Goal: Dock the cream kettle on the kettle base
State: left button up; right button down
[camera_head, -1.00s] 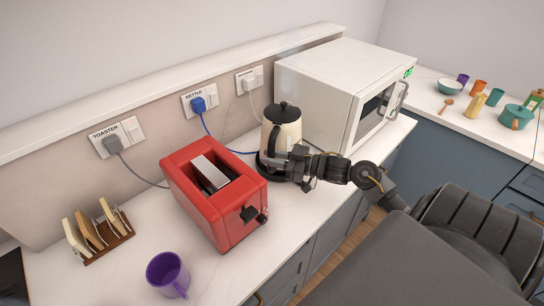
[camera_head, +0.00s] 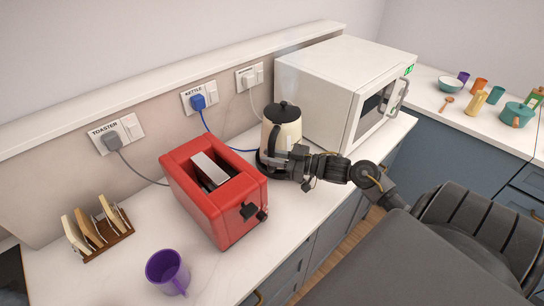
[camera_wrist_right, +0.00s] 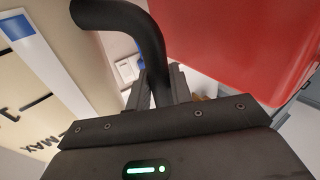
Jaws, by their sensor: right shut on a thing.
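The cream kettle (camera_head: 287,127) with a black lid and black handle stands upright on the counter between the red toaster and the microwave. My right gripper (camera_head: 287,160) is at its front, shut on the black handle (camera_wrist_right: 130,30), which runs between the fingers in the right wrist view. The cream kettle wall (camera_wrist_right: 30,90) fills the left of that view. The dark kettle base (camera_head: 263,168) shows at the kettle's foot, partly hidden by the kettle and gripper. I cannot tell whether the kettle is fully seated on it. My left gripper is not in view.
The red toaster (camera_head: 215,200) stands close to the left of the kettle, and the white microwave (camera_head: 330,85) close behind to the right. A blue kettle plug (camera_head: 198,101) is in the wall socket. A purple mug (camera_head: 167,272) and a toast rack (camera_head: 97,232) stand at the left.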

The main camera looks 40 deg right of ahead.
jog(key=c, duration=1.5)
grip_release()
jog(key=shift+c, duration=0.2)
jog(key=shift+f, duration=0.25)
jog(key=p+v, duration=0.3)
jog(key=v, duration=0.8)
jog(key=shift+r, duration=0.15)
